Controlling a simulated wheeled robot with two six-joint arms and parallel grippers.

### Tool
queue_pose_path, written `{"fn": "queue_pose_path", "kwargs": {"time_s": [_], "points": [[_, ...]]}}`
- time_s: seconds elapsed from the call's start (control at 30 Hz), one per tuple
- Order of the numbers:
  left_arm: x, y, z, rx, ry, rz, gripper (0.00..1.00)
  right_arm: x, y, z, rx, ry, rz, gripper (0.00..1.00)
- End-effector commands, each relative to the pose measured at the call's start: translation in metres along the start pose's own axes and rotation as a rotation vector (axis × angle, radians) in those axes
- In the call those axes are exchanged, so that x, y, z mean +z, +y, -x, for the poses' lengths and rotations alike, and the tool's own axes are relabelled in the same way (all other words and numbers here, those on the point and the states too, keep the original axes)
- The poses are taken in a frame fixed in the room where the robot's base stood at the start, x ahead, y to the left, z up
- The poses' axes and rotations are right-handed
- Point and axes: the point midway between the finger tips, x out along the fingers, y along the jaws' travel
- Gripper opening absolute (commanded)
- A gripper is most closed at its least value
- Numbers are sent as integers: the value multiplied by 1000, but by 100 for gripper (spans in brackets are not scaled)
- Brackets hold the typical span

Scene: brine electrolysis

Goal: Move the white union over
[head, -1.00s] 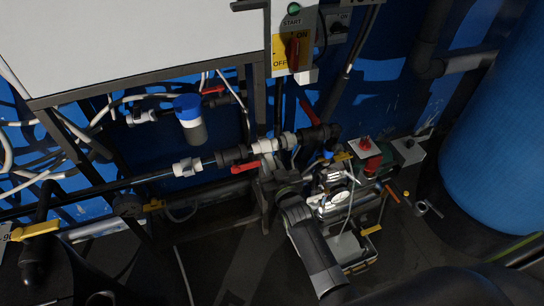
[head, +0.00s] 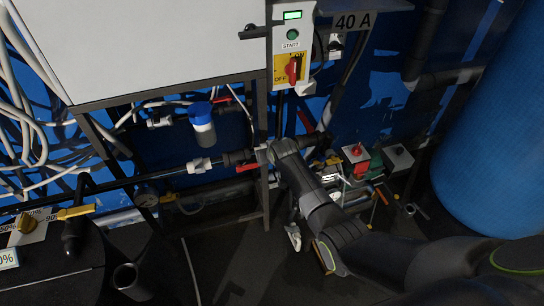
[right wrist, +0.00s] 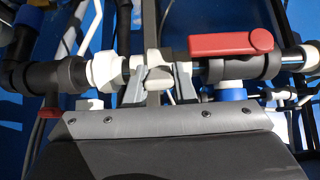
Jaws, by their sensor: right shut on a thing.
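The pipe run crosses the head view under the white panel. A white union (head: 262,155) sits on it beside the black valve, partly covered by my right gripper (head: 268,150). In the right wrist view, the fingers of my right gripper (right wrist: 159,88) are shut on this white union (right wrist: 157,75), which is in line with the pipe. A second white fitting (head: 199,166) sits further left on the pipe in the head view. My left gripper is not in view.
A red valve handle (right wrist: 232,42) lies close beside the grip. The control box (head: 291,50) hangs above. An open toolbox (head: 340,182) stands partly behind my right arm. A blue tank (head: 490,130) stands at the right. A blue-capped filter (head: 201,122) hangs left of the grip.

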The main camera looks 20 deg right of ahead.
Motion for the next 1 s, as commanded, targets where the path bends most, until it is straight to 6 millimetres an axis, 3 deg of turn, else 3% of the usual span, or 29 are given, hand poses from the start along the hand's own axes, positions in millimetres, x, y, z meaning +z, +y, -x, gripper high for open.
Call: {"fn": "queue_pose_path", "kwargs": {"time_s": [0.23,0.93,0.97,1.0], "points": [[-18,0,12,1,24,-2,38,-11,0,3,1,-119,0,0],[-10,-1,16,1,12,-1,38,-12,0,1,0,-182,-1,0],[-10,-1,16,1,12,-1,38,-12,0,2,0,-182,-1,26],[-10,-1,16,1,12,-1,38,-12,0,2,0,-182,-1,31]]}}
